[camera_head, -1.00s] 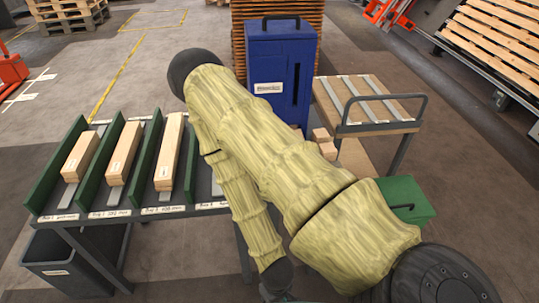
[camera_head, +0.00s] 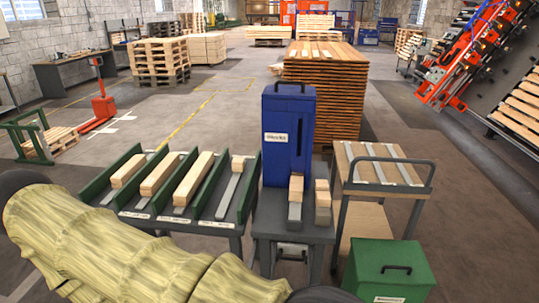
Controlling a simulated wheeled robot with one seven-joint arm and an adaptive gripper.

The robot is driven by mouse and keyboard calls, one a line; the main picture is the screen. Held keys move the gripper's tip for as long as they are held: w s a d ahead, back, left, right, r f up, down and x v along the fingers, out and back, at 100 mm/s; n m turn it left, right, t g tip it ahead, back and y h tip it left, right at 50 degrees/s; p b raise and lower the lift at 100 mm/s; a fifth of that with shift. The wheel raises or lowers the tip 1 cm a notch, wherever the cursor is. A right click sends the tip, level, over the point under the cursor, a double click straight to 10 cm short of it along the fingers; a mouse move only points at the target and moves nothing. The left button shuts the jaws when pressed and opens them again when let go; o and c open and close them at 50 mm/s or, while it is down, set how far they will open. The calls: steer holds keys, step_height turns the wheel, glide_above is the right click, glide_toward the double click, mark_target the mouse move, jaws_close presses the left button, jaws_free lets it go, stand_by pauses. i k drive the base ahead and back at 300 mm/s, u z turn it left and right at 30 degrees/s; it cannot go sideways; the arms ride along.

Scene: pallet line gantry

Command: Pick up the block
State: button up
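Several pale wooden blocks are in view, and I cannot tell which one is the block meant. One wooden block (camera_head: 296,187) rests at the front of the blue machine, above a metal strip. A small stack of blocks (camera_head: 322,203) stands just right of it on the dark stand (camera_head: 275,226). In the green-walled rack (camera_head: 250,190) to the left, long pieces lie in three lanes, such as the long wooden piece (camera_head: 194,178). The fourth lane has a short block (camera_head: 238,163) near its back. My yellow-sleeved arm crosses the bottom left. My gripper is outside the picture.
The tall blue machine (camera_head: 288,140) rises behind the blocks. A wheeled cart (camera_head: 378,190) with a handle stands right, and a green box (camera_head: 390,270) is in the right foreground. A tall pallet stack (camera_head: 335,90) stands behind. Open floor lies to the left.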

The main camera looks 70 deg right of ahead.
mark_target(295, 193)
steer(key=z, duration=0.5)
steer(key=i, duration=1.1)
steer(key=z, duration=1.35)
steer(key=i, duration=0.95)
steer(key=z, duration=1.35)
steer(key=i, duration=0.3)
steer(key=z, duration=0.4)
